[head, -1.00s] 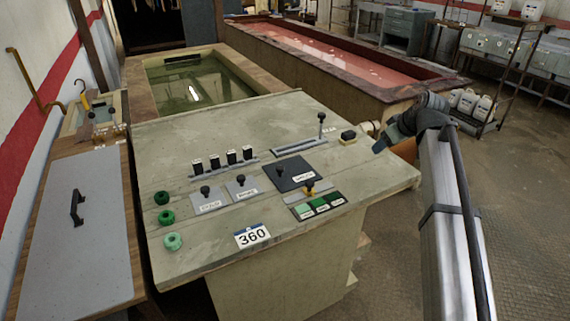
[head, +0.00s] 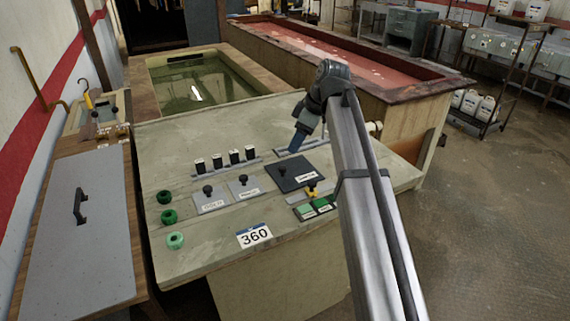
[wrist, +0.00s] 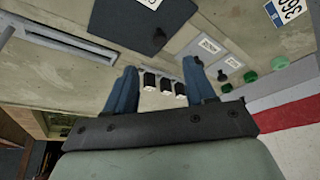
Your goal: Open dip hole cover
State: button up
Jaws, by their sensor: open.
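My gripper (head: 298,140) is open over the far right part of the grey panel (head: 190,135), with nothing between its blue fingers. The fingers also show in the wrist view (wrist: 160,84), either side of a row of black-and-white blocks below. The panel carries a dark square plate with a black knob (head: 297,175), and two small grey plates with black knobs (head: 209,202) (head: 243,188). All three lie flat. Their labels are too small to read, so I cannot tell which is the dip hole cover. The dark plate also shows in the wrist view (wrist: 155,22).
A row of black-and-white blocks (head: 225,160) stands on a rail. Green knobs (head: 168,216) line the left edge. A larger grey lid with a black handle (head: 80,205) lies left of the panel. Behind are a green-liquid tank (head: 190,85) and a red-liquid tank (head: 330,50).

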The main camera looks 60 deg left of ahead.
aim_at(284, 167)
jog(key=x, duration=1)
jog(key=shift+f, duration=0.15)
grip_shut()
dwell(0.4)
jog(key=shift+w, duration=0.1)
